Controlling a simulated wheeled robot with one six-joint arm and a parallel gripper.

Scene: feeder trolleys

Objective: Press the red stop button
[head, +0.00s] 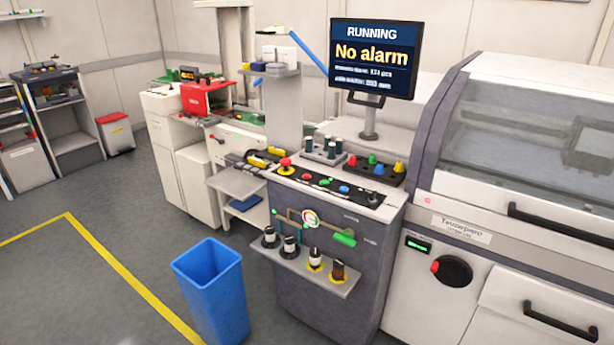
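A red mushroom-shaped button (285,163) on a yellow base sits at the left end of the dark control panel (368,199), on top of the grey console in the middle of the head view. It looks like the stop button and stands raised. Smaller red, green and blue buttons run along the panel to its right. The screen (374,58) above reads "RUNNING" and "No alarm". My gripper is not in view, and nothing touches the button.
A blue bin (212,290) stands on the floor in front of the console. A shelf (335,285) with several small bottles juts from the console's front. The machine (500,200) fills the right side. Floor at left is clear, with a yellow line (120,268).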

